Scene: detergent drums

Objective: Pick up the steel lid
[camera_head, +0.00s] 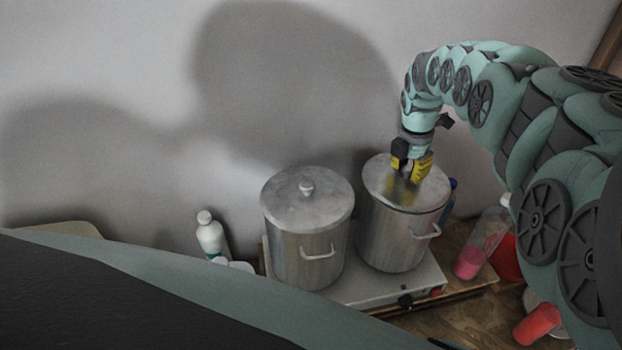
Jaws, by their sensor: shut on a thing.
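Two steel pots with lids stand side by side on a white hot plate. The right pot (388,238) carries a steel lid (375,178), and my gripper (405,184) is over this lid, pointing down. Its yellow fingers are shut at the lid's middle, where the knob is hidden between them. The lid appears to rest on the pot's rim; I cannot tell whether there is a gap. The left pot (308,258) has its own steel lid (292,203) with a round knob in plain view.
The hot plate (368,289) stands on a wooden surface (440,322). A white bottle (210,234) is to the left. Clear and red containers (470,262) and a red cup (537,324) are to the right. The wall is close behind the pots.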

